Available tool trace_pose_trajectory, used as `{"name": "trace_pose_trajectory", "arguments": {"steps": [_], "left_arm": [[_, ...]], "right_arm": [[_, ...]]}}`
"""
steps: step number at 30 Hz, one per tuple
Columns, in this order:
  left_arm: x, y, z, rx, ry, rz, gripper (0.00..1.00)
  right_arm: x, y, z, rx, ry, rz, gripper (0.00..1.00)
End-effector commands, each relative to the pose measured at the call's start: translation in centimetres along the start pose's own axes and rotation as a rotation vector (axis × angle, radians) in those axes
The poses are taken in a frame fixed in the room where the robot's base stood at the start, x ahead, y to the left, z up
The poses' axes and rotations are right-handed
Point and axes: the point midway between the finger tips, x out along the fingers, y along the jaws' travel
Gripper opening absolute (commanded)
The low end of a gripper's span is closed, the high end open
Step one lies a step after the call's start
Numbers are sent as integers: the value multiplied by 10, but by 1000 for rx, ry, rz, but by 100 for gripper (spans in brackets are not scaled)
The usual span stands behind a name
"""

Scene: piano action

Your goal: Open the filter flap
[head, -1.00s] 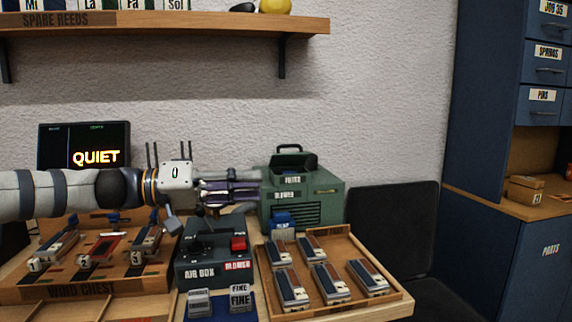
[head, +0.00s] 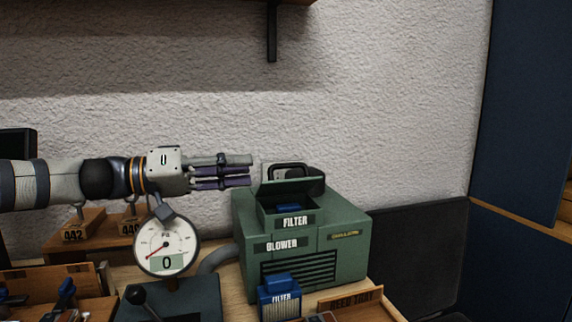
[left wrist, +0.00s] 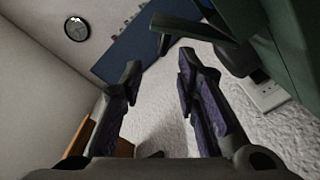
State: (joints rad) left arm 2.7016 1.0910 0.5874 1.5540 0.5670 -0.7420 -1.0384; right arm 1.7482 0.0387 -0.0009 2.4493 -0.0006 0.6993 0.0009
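The green blower (head: 345,238) stands on the bench against the wall. Its filter flap (head: 290,186) on top is raised and tilted back above an opening labelled FILTER, with something blue (head: 287,208) inside. A dark carrying handle (head: 290,167) stands behind it. My left gripper (head: 251,171) is open and empty, level with the flap, just left of it in the picture. In the left wrist view its fingers (left wrist: 158,72) are apart, with the blower's green body (left wrist: 290,35) at upper right. Contact with the flap cannot be told. My right gripper is not in view.
A round gauge (head: 166,246) stands under my left arm, and a grey hose runs to the blower. A wall socket (left wrist: 265,92) shows behind. A reed tray (head: 350,304) lies at front right.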

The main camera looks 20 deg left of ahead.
Motion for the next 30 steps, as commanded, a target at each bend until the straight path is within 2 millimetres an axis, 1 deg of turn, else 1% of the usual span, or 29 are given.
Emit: {"name": "trace_pose_trajectory", "arguments": {"steps": [1,6,9,12,16,22,23,24,26,30], "left_arm": [[15,-6,5,-6,-9,-4,29],[59,-5,4,-5,-8,-5,29],[78,-4,4,-3,-6,-3,29],[90,-3,2,-2,-4,-3,29],[96,-3,2,-2,-2,-2,29],[96,-2,1,-2,-1,-2,29],[96,-2,1,-2,-1,-2,22],[96,-2,1,-2,-1,-2,13],[96,-2,1,-2,-1,-2,0],[95,-2,1,-2,-1,-2,0]], "right_arm": [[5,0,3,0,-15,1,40],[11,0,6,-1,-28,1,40],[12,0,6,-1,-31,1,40],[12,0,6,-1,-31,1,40],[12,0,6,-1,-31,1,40],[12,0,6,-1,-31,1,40],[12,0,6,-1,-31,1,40],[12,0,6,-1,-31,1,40],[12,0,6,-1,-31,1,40],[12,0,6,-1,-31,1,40]]}}
